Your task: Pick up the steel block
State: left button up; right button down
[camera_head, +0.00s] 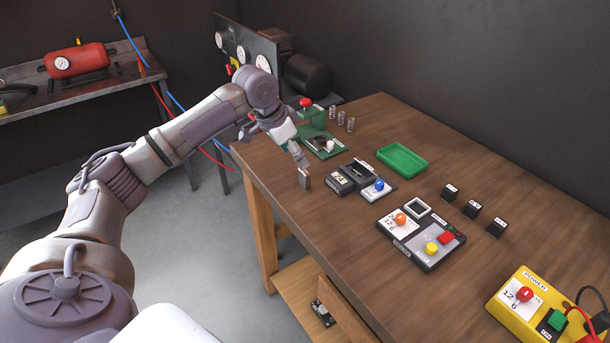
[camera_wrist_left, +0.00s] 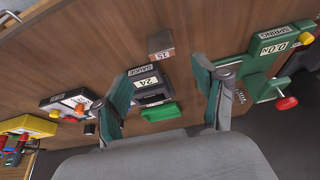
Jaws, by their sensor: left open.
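The steel block (camera_head: 304,179) is a small grey upright block at the near left edge of the wooden table. In the left wrist view my open green-padded fingers (camera_wrist_left: 158,88) are wide apart with the block ahead of the gap, apart from both fingers. Nothing is held. My right gripper is not in view.
A black gauge box (camera_head: 340,179) and a blue-knobbed device (camera_head: 378,188) stand close to the block. A green press (camera_head: 322,143) stands behind. A green tray (camera_head: 402,160), a control panel (camera_head: 425,240) and a yellow power box (camera_head: 530,308) lie further right. The near-middle tabletop is clear.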

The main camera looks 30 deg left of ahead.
aim_at(304, 171)
pick_arm(q)
jog(key=x, duration=0.2)
jog(key=shift+w+f, duration=0.15)
jog(key=shift+f, duration=0.1)
jog(key=shift+w+d+f, duration=0.1)
jog(key=shift+w+f, duration=0.1)
jog(key=shift+f, duration=0.05)
jog(key=p+x, duration=0.1)
jog(key=x, duration=0.3)
jog(key=shift+f+p, duration=0.1)
jog(key=shift+p, duration=0.3)
jog(key=shift+w+f, duration=0.2)
jog(key=shift+f, duration=0.3)
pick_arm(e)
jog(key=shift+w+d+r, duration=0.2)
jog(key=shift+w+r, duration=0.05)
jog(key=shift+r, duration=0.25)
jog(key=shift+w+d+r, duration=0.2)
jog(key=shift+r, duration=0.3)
pick_arm(q)
jog(key=shift+c, duration=1.3)
jog(key=c, duration=1.1)
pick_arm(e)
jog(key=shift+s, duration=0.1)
pick_arm(q)
jog(key=shift+r, duration=0.15)
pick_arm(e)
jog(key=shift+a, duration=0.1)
